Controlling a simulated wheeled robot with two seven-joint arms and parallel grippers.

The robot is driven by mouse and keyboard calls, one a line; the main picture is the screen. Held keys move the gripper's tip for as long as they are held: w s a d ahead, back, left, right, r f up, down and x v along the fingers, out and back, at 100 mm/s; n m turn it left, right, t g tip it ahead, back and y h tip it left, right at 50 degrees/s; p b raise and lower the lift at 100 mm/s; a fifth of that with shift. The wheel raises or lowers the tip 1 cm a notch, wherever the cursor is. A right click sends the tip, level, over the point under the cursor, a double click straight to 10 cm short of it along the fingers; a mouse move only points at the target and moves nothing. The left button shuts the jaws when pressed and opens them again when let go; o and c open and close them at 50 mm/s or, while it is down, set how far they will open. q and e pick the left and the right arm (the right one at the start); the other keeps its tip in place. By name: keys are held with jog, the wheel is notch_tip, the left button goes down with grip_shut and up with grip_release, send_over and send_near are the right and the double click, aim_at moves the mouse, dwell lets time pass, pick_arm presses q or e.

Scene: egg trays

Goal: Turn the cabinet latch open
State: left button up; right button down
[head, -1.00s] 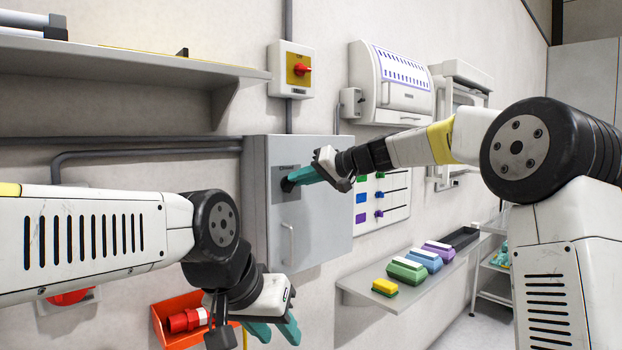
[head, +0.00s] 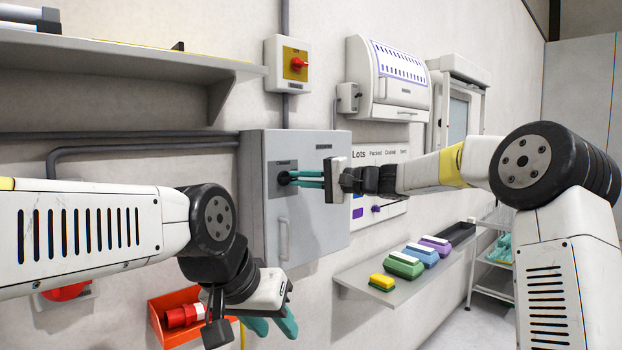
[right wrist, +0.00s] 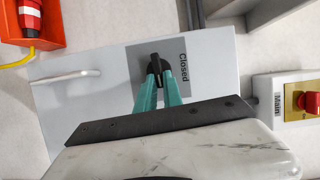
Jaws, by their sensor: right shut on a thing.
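The grey cabinet (head: 315,215) hangs on the wall, its door closed, with a pale bar handle (head: 283,240). Its black latch (head: 284,178) sits on a dark plate near the door's upper left in the head view. In the right wrist view the latch (right wrist: 155,62) stands on the plate beside the word "Closed". My right gripper (head: 293,178) has its teal fingers shut on the latch; the fingertips (right wrist: 157,70) also close around it in the right wrist view. My left gripper (head: 270,326) hangs below the cabinet, its teal fingers apart and nothing seen between them.
A red-knobbed switch box (head: 288,65) is above the cabinet. An orange bin (head: 160,325) with a red plug is at lower left. A shelf (head: 385,290) with several coloured blocks is right of the cabinet. A long wall shelf (head: 120,75) is at upper left.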

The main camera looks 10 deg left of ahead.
jog(key=shift+f+m, duration=0.15)
jog(key=shift+m, duration=0.25)
jog(key=c, duration=1.5)
grip_release()
jog(key=v, duration=0.8)
jog(key=shift+f, duration=0.2)
jog(key=s+d+f+n+g+h, duration=0.1)
jog(key=s+f+h, duration=0.2)
jog(key=s, duration=0.3)
jog(key=s+d+f+n+h, duration=0.1)
jog(key=s+d+f+h, duration=0.15)
jog(key=s, duration=0.45)
jog(key=s+d+f+t+h, duration=0.1)
jog(key=s+d+f+h, duration=0.2)
jog(key=s+d, duration=0.3)
jog(key=s+d+f+n+h, duration=0.1)
jog(key=s+d+f+h, duration=0.2)
jog(key=s+d+f, duration=0.2)
jog(key=s+d+f+t+h, duration=0.1)
jog(key=s+d+f+h, duration=0.2)
jog(key=s+d, duration=0.5)
jog(key=shift+s+d+f+n+t, duration=0.15)
jog(key=shift+d+f+n, duration=0.1)
jog(key=shift+d, duration=0.1)
jog(key=shift+s+d+f+n+t, duration=0.15)
jog(key=shift+d+f, duration=0.15)
jog(key=shift+d, duration=0.1)
